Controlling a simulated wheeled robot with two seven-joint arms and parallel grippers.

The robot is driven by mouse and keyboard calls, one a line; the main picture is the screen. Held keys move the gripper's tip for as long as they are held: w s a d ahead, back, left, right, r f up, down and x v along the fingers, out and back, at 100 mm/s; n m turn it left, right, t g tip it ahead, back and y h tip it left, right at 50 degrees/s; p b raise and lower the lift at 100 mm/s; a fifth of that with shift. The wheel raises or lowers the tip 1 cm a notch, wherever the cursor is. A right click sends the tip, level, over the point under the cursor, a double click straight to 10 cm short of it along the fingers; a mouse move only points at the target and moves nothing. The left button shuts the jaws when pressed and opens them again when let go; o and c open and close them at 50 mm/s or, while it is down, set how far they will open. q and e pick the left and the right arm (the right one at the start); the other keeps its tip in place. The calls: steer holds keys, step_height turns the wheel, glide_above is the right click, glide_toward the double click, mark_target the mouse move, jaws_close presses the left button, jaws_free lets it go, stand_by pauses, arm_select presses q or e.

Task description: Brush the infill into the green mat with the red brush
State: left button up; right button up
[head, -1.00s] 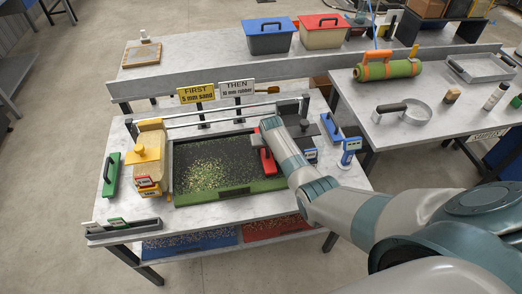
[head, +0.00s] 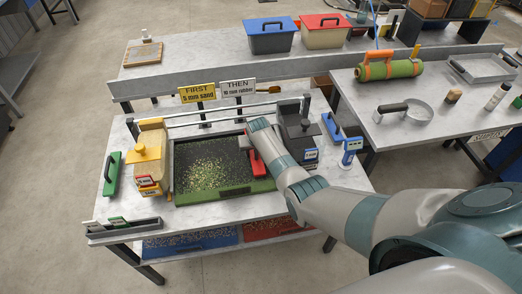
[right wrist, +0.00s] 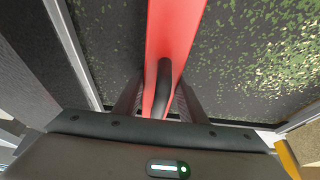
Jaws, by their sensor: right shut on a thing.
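The green mat (head: 222,152) lies in a framed bed on the near table and looks dark, with a green front edge. Pale yellow-green infill (head: 205,173) is scattered over its left and middle part, and it also shows in the right wrist view (right wrist: 285,50). The red brush (head: 256,163) is over the mat's right part. In the right wrist view the red brush (right wrist: 168,35) runs up the middle, its black handle between the fingers. My right gripper (right wrist: 160,100) is shut on that handle. My forearm hides the mat's right edge. My left gripper is out of view.
A yellow-topped sand hopper (head: 150,160) stands left of the mat, a dark hopper (head: 298,125) right of it. A green-handled tool (head: 112,175) lies far left. Two signs (head: 237,88) and a rail stand behind. Blue tools (head: 350,150) are at the right.

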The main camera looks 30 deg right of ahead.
steer(key=shift+w+a+f, duration=0.1)
steer(key=shift+a+f, duration=0.05)
steer(key=shift+a, duration=0.7)
steer(key=shift+d, duration=0.15)
steer(key=shift+s+d, duration=0.25)
steer(key=shift+d, duration=0.55)
steer(key=shift+s+d, duration=0.2)
steer(key=shift+d, duration=0.55)
steer(key=shift+s+d, duration=0.25)
steer(key=shift+d, duration=0.5)
steer(key=shift+s+d, duration=0.2)
steer(key=shift+d, duration=0.55)
steer(key=shift+w+r, duration=0.15)
steer(key=shift+r, duration=0.45)
step_height(320, 180, up, 6)
steer(key=shift+w, duration=0.1)
